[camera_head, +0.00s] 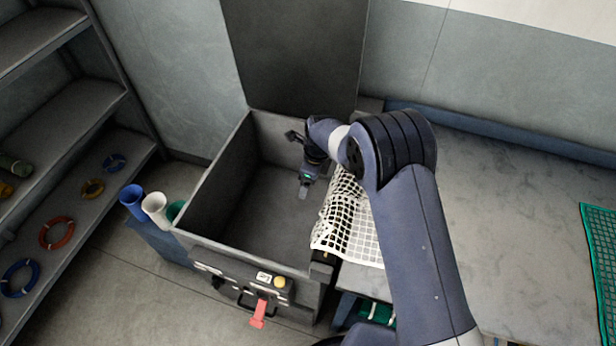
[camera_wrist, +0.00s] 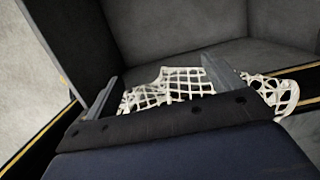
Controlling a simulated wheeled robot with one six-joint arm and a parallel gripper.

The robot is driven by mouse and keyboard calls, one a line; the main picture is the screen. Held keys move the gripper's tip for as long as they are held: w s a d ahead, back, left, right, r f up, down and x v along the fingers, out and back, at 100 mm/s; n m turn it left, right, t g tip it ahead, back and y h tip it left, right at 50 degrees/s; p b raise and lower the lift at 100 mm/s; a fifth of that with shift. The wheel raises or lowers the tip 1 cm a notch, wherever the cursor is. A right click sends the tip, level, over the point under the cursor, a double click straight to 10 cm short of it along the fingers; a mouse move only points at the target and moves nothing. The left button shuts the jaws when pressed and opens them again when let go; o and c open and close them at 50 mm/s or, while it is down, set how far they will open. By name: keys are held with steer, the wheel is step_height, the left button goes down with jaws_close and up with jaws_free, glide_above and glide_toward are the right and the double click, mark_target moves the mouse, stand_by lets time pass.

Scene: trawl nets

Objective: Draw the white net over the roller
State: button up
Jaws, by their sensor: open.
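The white net (camera_head: 350,232) lies from the left end of the table across the right edge of the open grey bin (camera_head: 213,190), and part of it hangs inside the bin.
A dark raised lid (camera_head: 300,55) stands behind the bin. Blue, white and green tubes (camera_head: 155,207) stand left of it. Shelves with rope coils (camera_head: 57,232) line the left.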

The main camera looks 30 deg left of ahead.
stand_by(0.3)
step_height(320, 180, up, 11)
steer(key=d+b, duration=0.1)
steer(key=b, duration=0.2)
steer(key=shift+w+d+f, duration=0.15)
steer(key=shift+w+d, duration=0.05)
steer(key=shift+d, duration=0.1)
steer(key=shift+f, duration=0.1)
step_height(320, 180, down, 13)
steer(key=a, duration=0.2)
steer(key=shift+s+y+p, duration=0.25)
steer(key=shift+y+p, duration=0.1)
steer(key=shift+y, duration=0.05)
stand_by(0.3)
